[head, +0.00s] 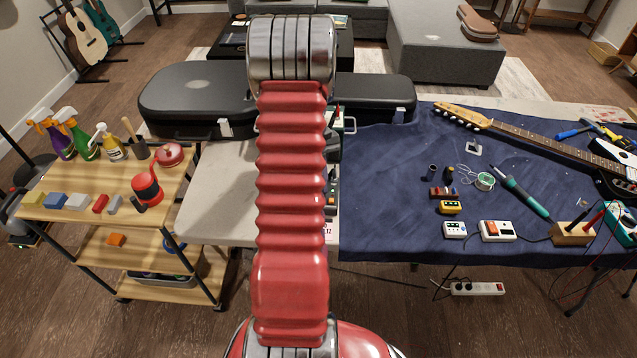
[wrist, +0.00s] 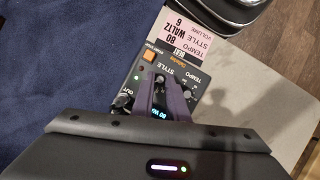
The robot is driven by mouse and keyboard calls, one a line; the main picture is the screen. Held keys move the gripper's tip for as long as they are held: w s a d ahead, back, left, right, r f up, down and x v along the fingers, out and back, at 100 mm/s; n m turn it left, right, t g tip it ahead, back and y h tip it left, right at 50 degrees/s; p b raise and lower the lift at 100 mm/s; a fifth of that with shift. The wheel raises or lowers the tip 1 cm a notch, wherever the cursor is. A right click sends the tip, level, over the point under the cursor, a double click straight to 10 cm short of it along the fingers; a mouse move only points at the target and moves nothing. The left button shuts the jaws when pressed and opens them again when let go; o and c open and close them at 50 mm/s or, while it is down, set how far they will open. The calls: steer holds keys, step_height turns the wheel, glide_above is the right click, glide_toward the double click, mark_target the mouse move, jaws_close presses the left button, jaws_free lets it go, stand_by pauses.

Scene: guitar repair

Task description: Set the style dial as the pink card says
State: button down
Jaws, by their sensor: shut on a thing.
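A dark drum machine (wrist: 137,79) lies on the table in the wrist view, with knobs labelled STYLE and TEMPO, an orange button and a small lit display. The pink card (wrist: 188,38) lies beside it and reads tempo 80, style WALTZ, volume 6. My gripper (wrist: 160,82) is over the machine, its purple fingers shut on the style dial (wrist: 160,79), which is mostly hidden between them. The display, between the fingers, shows 80 and letters too small to read surely. In the head view my red arm hides most of the machine (head: 332,195).
A blue cloth (head: 400,180) covers the table's right part, with a guitar (head: 530,134), a soldering iron (head: 520,190) and small boxes on it. A black case (head: 195,100) lies behind. A wooden cart (head: 90,210) with bottles and blocks stands at left.

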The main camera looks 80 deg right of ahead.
steer(key=shift+m, duration=0.5)
steer(key=c, duration=1.7)
jaws_free()
steer(key=shift+c, duration=0.2)
steer(key=shift+r, duration=0.1)
steer(key=v, duration=1.3)
steer(key=shift+d+r, duration=0.2)
steer(key=shift+r, duration=0.1)
steer(key=shift+s, duration=0.1)
